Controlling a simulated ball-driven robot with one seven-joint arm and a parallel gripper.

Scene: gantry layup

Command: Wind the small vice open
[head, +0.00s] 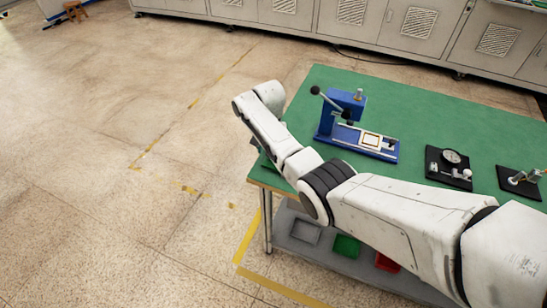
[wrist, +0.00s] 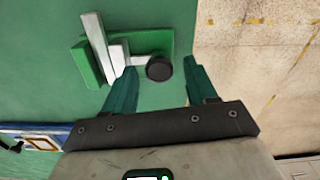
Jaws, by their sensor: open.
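The small vice shows in the wrist view as a green base (wrist: 88,66) with pale grey jaw parts (wrist: 96,45) and a round black knob (wrist: 159,68) at its right end. My gripper (wrist: 161,72) is open, its two teal fingers pointing toward the vice. The knob appears between the fingertips in the picture, nearer the left finger. I cannot tell how far apart in depth they are, or whether they touch. In the head view my arm hides the vice and most of my gripper.
The green-topped table (head: 400,92) carries a blue press (head: 328,119) with black ball handles, a dial gauge (head: 451,157) and another black-based fixture (head: 519,183). Below is a grey shelf (head: 325,262) with bins. Grey cabinets (head: 410,28) line the back. Open floor lies left.

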